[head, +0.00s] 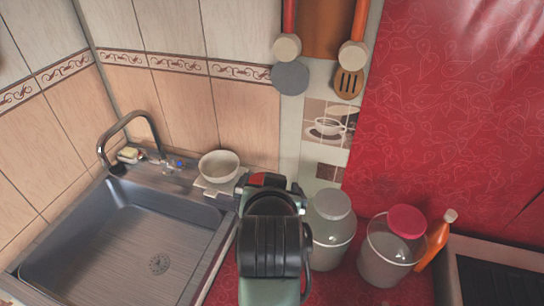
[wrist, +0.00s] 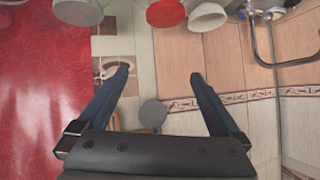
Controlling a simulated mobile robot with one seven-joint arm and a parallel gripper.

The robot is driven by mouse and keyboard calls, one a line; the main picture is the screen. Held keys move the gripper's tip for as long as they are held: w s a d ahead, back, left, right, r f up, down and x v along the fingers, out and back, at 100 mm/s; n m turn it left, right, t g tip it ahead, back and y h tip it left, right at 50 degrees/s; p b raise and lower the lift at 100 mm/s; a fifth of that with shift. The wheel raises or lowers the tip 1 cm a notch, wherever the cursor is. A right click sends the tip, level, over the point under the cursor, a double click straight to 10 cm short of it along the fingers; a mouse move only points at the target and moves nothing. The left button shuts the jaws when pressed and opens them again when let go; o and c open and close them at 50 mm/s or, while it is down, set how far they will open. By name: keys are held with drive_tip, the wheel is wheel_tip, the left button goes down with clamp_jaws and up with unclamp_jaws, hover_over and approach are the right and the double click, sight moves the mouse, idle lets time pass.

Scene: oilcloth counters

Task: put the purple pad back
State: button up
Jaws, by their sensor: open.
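No clearly purple pad shows in either view. A flat grey disc (head: 290,78) is on the tiled wall below a red handle with a pale round end. It also shows in the wrist view (wrist: 153,113), beyond and between my fingers. I cannot tell whether it is the pad. My gripper (wrist: 160,72) is open, with nothing between its fingers. In the head view my arm covers the fingers, and the wrist sits above the counter between the sink and the jars.
A white bowl (head: 219,165) stands by the sink (head: 125,240); a red item (wrist: 165,12) is beside it. A slotted spatula (head: 347,83) hangs above. A sponge (head: 129,154) lies near the faucet.

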wheel_tip(320, 180, up, 27)
drive_tip(key=s+n+t, duration=0.1)
drive_tip(key=s+t, duration=0.1)
drive_tip(key=t, duration=0.7)
drive_tip(key=s+r+n+t, duration=0.1)
drive_tip(key=s+r+t, duration=0.6)
drive_tip(key=s+r, duration=0.4)
wheel_tip(320, 180, up, 4)
drive_tip(key=shift+s+d+r, duration=0.1)
drive_tip(key=shift+s+d, duration=0.05)
drive_tip(key=shift+s, duration=0.2)
drive_tip(key=shift+c, duration=0.3)
